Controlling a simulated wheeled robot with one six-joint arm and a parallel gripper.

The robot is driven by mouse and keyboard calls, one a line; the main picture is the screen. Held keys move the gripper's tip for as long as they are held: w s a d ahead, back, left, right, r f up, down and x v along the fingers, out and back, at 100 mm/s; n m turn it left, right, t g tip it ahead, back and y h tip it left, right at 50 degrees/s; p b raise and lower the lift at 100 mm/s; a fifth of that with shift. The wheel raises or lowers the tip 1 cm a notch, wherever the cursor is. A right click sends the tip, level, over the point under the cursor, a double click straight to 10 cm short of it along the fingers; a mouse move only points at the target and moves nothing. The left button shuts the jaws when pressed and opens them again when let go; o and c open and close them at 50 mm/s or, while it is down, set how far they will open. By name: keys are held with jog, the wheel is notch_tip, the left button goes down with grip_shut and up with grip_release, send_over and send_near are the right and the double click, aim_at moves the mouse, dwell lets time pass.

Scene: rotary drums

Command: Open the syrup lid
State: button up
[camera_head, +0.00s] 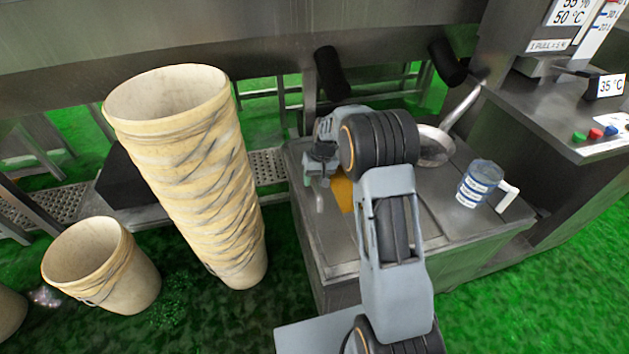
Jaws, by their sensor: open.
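A steel counter (472,228) stands in the middle, behind my arm. An amber patch (343,191), which looks like syrup in an opening in the counter top, shows just left of my arm. My arm hides the rest of that opening, and I cannot clearly make out the syrup lid or how far it is open. My gripper (316,180) is open over the left part of the counter, just left of the amber patch. Its fingers are small in view, and I cannot tell whether they touch anything.
A ladle (436,146) lies at the back of the counter. A blue-and-white measuring cup (478,184) stands at its right. A tall stack of buckets (195,165) and a single bucket (100,262) stand left. A control panel (590,130) is at the right.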

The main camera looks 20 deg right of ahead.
jog(key=shift+a+f, duration=0.1)
jog(key=shift+f, duration=0.2)
grip_shut()
dwell(0.4)
